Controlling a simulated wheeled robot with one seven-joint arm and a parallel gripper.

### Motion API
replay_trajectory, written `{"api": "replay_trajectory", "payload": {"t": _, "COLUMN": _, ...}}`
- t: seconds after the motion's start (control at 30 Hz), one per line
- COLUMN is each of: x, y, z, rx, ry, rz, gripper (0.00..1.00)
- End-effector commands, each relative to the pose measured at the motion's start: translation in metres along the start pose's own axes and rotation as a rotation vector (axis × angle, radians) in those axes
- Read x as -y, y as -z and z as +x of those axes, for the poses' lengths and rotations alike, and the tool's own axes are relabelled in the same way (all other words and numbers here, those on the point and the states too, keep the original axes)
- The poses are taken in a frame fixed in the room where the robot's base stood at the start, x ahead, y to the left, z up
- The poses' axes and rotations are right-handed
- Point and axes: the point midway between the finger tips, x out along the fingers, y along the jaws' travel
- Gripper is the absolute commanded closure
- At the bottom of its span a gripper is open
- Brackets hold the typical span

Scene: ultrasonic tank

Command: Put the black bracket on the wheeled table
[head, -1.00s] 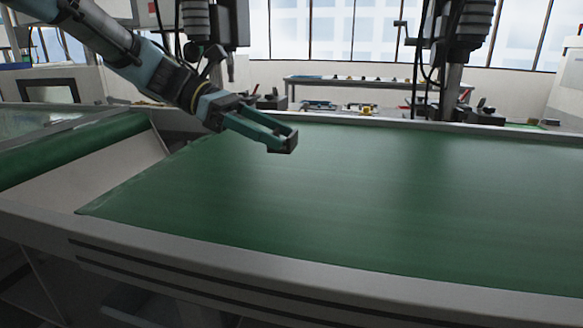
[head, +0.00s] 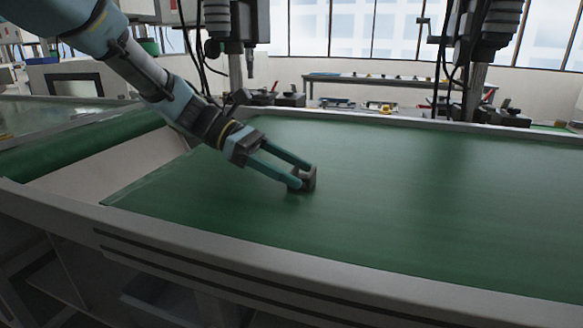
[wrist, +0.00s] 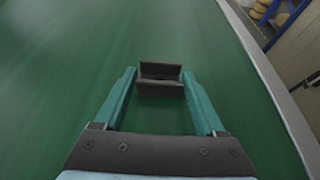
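The black bracket (head: 308,180), a small dark channel-shaped piece, is at my fingertips over the green belt. In the wrist view the bracket (wrist: 161,88) spans the gap between the two teal fingers, its ends against them. My gripper (head: 300,178) is shut on it and reaches down and to the right; it also shows in the wrist view (wrist: 160,78). The bracket is close to the belt surface; I cannot tell whether it touches. I cannot identify the wheeled table for sure in either view.
The wide green belt (head: 400,210) is bare around the bracket, with a grey rail (head: 300,290) along its near side. Dark machine columns (head: 480,60) stand behind it. A long bench (head: 390,82) with small items stands farther back.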

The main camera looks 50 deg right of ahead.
Motion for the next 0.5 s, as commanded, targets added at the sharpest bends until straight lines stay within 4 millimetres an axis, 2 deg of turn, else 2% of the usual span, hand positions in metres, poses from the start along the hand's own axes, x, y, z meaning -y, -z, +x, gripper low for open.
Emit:
{"api": "replay_trajectory", "payload": {"t": 0.03, "x": 0.0, "y": -0.0002, "z": 0.0, "rx": 0.0, "ry": 0.0, "rz": 0.0, "gripper": 0.21}}
{"api": "replay_trajectory", "payload": {"t": 0.2, "x": 0.0, "y": -0.0004, "z": -0.0001, "rx": 0.0, "ry": 0.0, "rz": 0.0, "gripper": 0.02}}
{"api": "replay_trajectory", "payload": {"t": 0.5, "x": -0.0001, "y": -0.0025, "z": -0.0009, "rx": -0.001, "ry": 0.0, "rz": 0.001, "gripper": 0.01}}
